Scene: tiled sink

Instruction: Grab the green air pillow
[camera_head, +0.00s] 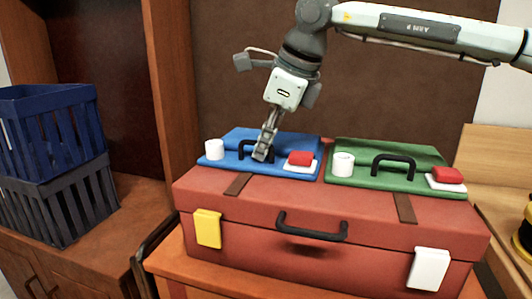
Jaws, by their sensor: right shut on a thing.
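A green flat item (365,180), the only green thing that could be the air pillow, lies on the right part of a red case's lid. It has a black handle (394,164). A blue flat item (285,142) with its own black handle (246,150) lies to its left. My right gripper (262,153) reaches down over the blue item, shut on its black handle, apart from the green item. The fingers partly hide that handle. My left gripper is not in view.
The red case (240,235) has a black front handle and stands on a wooden surface. White cylinders (343,163) and red blocks (447,174) sit by the flat items. Blue and grey crates (50,130) are stacked at left.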

